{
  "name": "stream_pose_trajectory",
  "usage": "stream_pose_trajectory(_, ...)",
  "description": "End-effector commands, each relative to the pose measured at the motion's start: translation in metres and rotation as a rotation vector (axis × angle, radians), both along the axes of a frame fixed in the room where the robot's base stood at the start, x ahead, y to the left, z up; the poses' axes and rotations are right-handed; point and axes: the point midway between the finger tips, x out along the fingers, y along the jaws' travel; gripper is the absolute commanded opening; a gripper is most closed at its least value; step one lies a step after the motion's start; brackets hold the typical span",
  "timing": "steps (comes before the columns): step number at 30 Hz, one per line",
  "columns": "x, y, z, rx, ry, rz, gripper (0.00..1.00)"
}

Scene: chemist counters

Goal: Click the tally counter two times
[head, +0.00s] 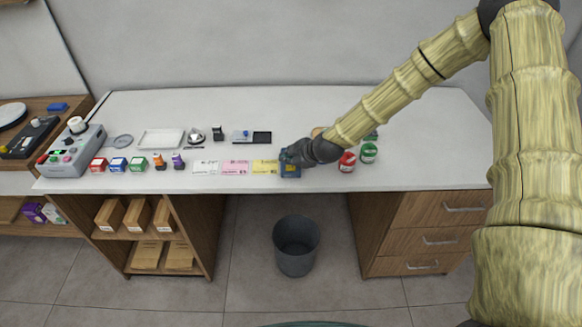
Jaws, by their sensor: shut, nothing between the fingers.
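No thing can be told for certain as the tally counter at this size. A small black device (218,133) stands at the back of the white counter, left of the middle, and might be it. A round silver, bell-like thing (196,136) stands just left of it. My gripper (288,157) reaches in from the right, low over the counter's front part, right of both. It is shut and empty.
White, pink and yellow cards (235,168) lie left of my gripper. Red and green jars (347,161) stand to its right under my arm. Small boxes (118,165), a white tray (160,139) and a grey button device (72,150) fill the left. The counter's far right is clear.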

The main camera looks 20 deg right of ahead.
Motion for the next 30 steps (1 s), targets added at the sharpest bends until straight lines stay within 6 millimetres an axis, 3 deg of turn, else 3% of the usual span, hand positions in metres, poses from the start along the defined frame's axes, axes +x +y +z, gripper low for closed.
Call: stream_pose_trajectory(30, 0.0, 0.0007, -0.0079, 0.0, 0.0, 0.0, 0.0)
